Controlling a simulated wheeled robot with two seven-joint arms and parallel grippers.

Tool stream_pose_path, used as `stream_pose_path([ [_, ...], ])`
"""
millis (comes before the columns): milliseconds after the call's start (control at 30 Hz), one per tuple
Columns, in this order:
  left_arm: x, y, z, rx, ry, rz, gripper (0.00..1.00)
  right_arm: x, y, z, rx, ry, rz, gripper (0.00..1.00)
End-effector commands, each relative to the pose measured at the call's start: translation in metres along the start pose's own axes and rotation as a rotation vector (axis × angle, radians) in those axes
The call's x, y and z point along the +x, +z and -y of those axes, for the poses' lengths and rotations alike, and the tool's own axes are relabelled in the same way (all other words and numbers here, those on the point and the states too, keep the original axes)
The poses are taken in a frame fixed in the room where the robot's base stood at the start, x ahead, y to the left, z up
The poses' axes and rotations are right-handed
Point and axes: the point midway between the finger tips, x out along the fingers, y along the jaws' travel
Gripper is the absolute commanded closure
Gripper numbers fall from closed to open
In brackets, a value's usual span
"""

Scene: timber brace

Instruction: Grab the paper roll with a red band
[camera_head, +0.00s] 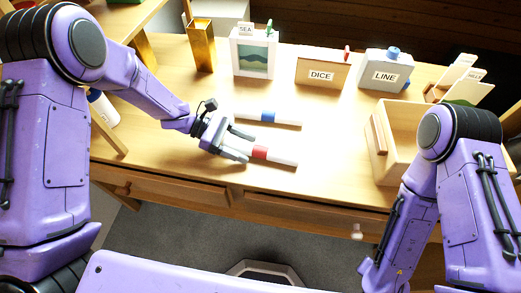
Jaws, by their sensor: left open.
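The paper roll with a red band (283,159) lies on the desk, white with the red band near its left part. My left gripper (245,143) is open at the left end of this roll. One finger overlaps that end in the picture; I cannot tell whether it touches. A second white roll with a blue band (285,120) lies just behind it. My right arm comes in at the right, but its gripper is not visible.
At the back stand a gold cup (201,45), a SEA box (254,57), a DICE box (320,74) and a LINE box (385,75). An open wooden box (380,150) sits at the right. The desk (335,150) is clear right of the rolls.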

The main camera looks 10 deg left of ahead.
Motion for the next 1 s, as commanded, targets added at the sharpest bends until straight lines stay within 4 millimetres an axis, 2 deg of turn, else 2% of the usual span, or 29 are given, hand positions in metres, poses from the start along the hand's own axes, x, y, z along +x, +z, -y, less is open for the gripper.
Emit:
stream_pose_path([
  [100, 0.0, 0.0, 0.0, 0.0, 0.0, 0.0, 0.35, 0.0, 0.0, 0.0, 0.0, 0.0, 0.0, 0.57],
  [267, 0.0, 0.0, 0.0, 0.001, 0.0, 0.0, 0.87, 0.0, 0.0, 0.0, 0.0, 0.0, 0.0, 0.57],
  [300, 0.0, 0.0, 0.0, 0.001, 0.0, 0.0, 0.92, 0.0, 0.0, 0.0, 0.0, 0.0, 0.0, 0.57],
  [600, -0.004, 0.006, -0.001, 0.003, 0.001, 0.002, 0.92, 0.0, 0.0, 0.0, 0.0, 0.0, 0.0, 0.57],
  [667, -0.007, 0.017, -0.001, 0.004, 0.002, 0.004, 0.92, -0.001, 0.0, 0.0, 0.0, 0.0, 0.0, 0.57],
  [900, -0.03, 0.07, -0.001, 0.005, 0.002, 0.003, 0.92, -0.004, -0.002, 0.0, 0.0, 0.0, 0.0, 0.57],
  [1000, -0.036, 0.085, -0.001, 0.003, 0.001, 0.003, 0.92, -0.004, -0.002, 0.0, 0.0, 0.0, 0.0, 0.57],
])
